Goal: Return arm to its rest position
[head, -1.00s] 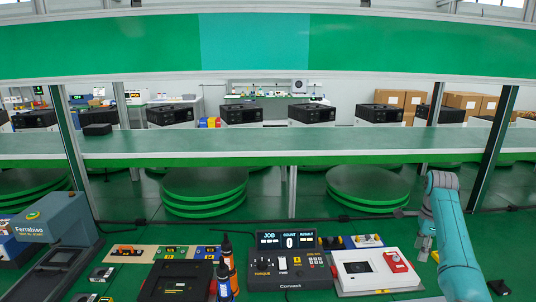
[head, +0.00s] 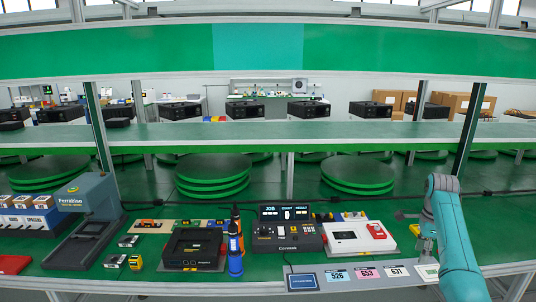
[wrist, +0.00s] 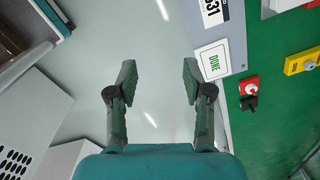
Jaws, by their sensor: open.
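My teal arm (head: 458,245) is folded at the right of the head view, over the front right of the green bench. My gripper (wrist: 158,75) shows in the wrist view with its two dark fingers wide apart and nothing between them. Below it is grey floor, with the bench edge just to the right. In the head view the gripper is small and partly hidden beside the arm, so its fingertips are hard to make out.
The bench's front edge carries cards, including a DONE card (wrist: 213,60). On the bench are a white case (head: 345,238), a black control box (head: 287,238), a dark case (head: 193,249), upright bottles (head: 235,255) and a grey stand (head: 85,215). Floor lies in front.

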